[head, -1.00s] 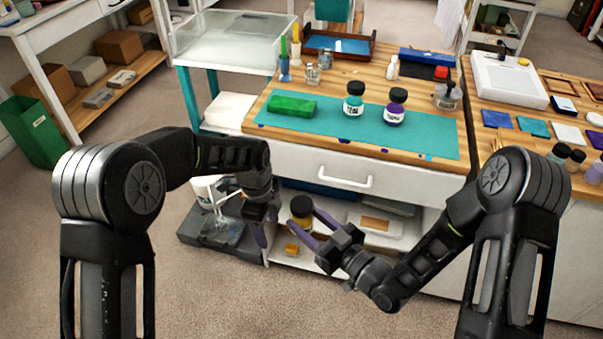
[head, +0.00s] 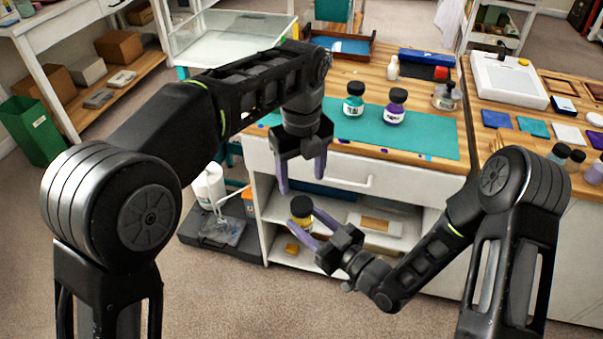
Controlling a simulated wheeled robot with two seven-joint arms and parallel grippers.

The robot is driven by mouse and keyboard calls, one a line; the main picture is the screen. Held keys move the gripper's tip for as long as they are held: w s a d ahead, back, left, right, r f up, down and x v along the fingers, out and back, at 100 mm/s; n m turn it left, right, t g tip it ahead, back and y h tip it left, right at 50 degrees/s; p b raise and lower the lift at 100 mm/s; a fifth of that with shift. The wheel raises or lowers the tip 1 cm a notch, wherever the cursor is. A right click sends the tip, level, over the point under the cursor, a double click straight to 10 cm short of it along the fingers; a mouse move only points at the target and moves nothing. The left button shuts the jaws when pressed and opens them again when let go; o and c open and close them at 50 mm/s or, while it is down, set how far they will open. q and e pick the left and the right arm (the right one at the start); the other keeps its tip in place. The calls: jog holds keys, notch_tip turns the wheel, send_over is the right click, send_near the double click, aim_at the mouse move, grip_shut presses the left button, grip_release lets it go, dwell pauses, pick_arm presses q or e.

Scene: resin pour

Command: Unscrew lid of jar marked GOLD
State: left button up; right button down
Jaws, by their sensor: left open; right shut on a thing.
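A small jar with gold contents (head: 302,212) and a dark lid is upright between the purple fingers of my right gripper (head: 304,220). The gripper is shut on it in front of the open shelf under the bench. The jar's marking cannot be read. My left gripper (head: 302,186) points down with its purple fingers apart. It is empty and appears just above the jar's lid. A teal jar (head: 354,101) and a purple jar (head: 396,108), both with dark lids, stand upright on the teal mat (head: 435,137).
The wooden bench with a white drawer (head: 345,172) stands behind my grippers. Its open shelf holds a white tray (head: 375,224). A white jug (head: 208,186) stands at left on a dark base. Carpet in front is clear.

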aim_at(301, 204)
pick_arm(q)
jog(key=shift+f, duration=4)
